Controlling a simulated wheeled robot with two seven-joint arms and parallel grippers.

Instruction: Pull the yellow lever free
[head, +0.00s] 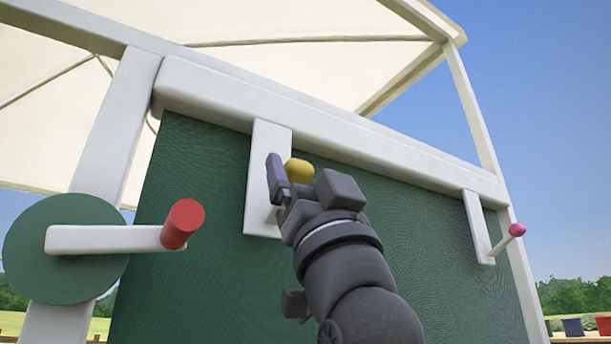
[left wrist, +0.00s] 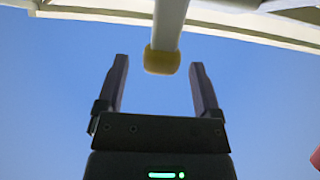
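The yellow lever's rounded yellow knob (head: 299,171) shows in the head view in front of a white upright plate (head: 264,215) on the green panel. In the left wrist view the yellow knob (left wrist: 161,61) caps a white rod coming down from the top. My left gripper (head: 303,181) is at the knob, its dark fingers on either side in the head view. In the left wrist view my left gripper (left wrist: 160,72) is open, with the knob between the fingertip ends and clear gaps on both sides. My right gripper is in neither view.
A red-handled crank (head: 183,223) on a green disc (head: 60,275) stands at the left. A pink-tipped lever (head: 516,230) sits at the right on another white plate. A white beam (head: 330,135) runs above the green panel (head: 430,270). Open sky lies at the right.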

